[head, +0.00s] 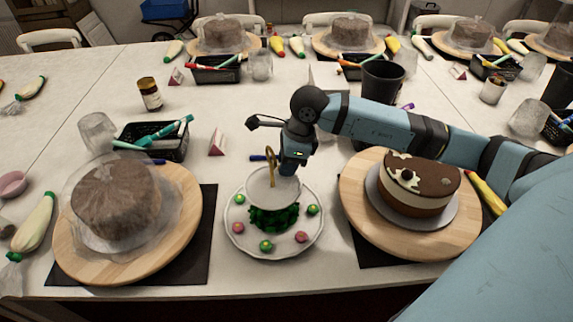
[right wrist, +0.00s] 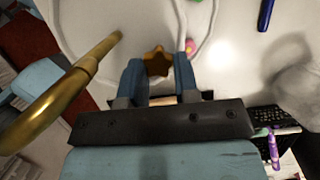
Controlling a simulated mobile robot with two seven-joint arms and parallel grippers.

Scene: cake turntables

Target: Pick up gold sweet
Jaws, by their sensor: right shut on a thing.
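My right gripper (head: 289,171) points down at the far right rim of the white plate (head: 236,238). In the right wrist view its two blue fingers (right wrist: 158,75) are shut on the gold sweet (right wrist: 157,60), a small star shape. In the head view the gold sweet is hidden by the gripper. Several green sweets (head: 266,246) and pink sweets (head: 302,237) lie around the plate. My left gripper is not in view.
A stand with a gold loop handle (head: 270,166) and dark green base (head: 274,217) rises mid-plate; the handle (right wrist: 60,92) is close left in the wrist view. A black basket (head: 154,141) stands behind left.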

